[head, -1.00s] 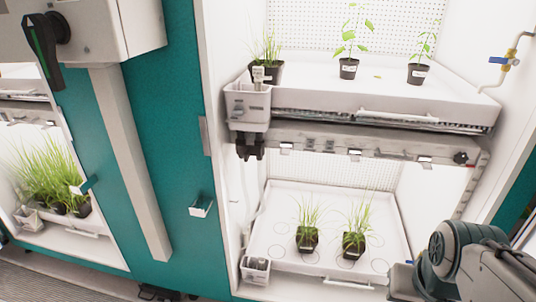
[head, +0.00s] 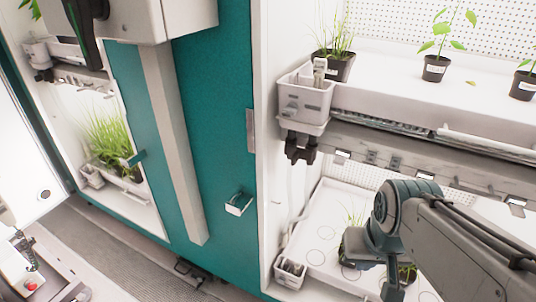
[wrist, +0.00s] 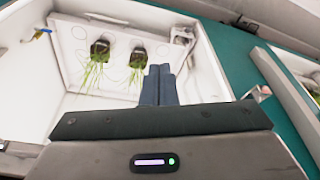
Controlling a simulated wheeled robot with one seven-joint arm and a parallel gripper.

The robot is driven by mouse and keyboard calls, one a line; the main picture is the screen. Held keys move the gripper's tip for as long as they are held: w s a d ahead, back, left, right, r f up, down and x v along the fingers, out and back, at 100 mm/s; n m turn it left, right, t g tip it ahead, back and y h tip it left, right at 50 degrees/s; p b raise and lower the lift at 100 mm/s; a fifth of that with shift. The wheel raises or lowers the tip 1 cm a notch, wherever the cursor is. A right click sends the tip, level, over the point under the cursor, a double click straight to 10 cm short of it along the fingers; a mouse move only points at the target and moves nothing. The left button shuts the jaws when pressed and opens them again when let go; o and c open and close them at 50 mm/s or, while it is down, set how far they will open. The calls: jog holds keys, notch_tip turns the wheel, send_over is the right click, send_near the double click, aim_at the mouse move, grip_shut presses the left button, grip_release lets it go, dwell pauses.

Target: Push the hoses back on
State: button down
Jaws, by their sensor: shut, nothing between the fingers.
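A pale hose (head: 291,222) runs down the left inner wall of the right-hand chamber, below a pair of black fittings (head: 301,147) under the upper white caddy (head: 304,98). Its ends are too small to make out. A smaller caddy (head: 290,272) stands on the lower shelf by the hose. It also shows in the wrist view (wrist: 182,38). My gripper (wrist: 158,72) is shut and empty in the wrist view, apart from the caddy and the plants. In the head view my arm covers part of the lower shelf, and my fingers are not seen.
Potted seedlings (head: 435,68) stand on the upper tray (head: 390,98). Two grass pots (wrist: 100,47) stand on the lower tray (wrist: 75,70). A teal cabinet panel (head: 215,140) with a grey post (head: 172,140) is at the left.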

jog(key=shift+w+a, duration=0.1)
dwell(0.3)
jog(key=w+d+f+n+g+h, duration=0.1)
jog(key=w+d+f+n+h, duration=0.15)
jog(key=w+n+h, duration=0.35)
jog(key=w+d+f+n+h, duration=0.2)
jog(key=w+f+n+h, duration=0.2)
jog(key=n+h, duration=0.3)
jog(key=w+a+f+n+t+y, duration=0.1)
jog(key=w+a+f+n+t, duration=0.1)
jog(key=w+a+n+t, duration=0.2)
jog(key=w+a+f+n+t+y+b, duration=0.1)
jog(key=w+a+f+n+t+y, duration=0.1)
jog(key=w+a+n+t, duration=0.2)
jog(key=w+a+f+n+t+y, duration=0.2)
jog(key=a+n+t, duration=0.7)
jog(key=a, duration=0.5)
jog(key=shift+w+a+n+b, duration=0.25)
jog(key=shift+w+n+b, duration=0.05)
jog(key=shift+w+n, duration=0.6)
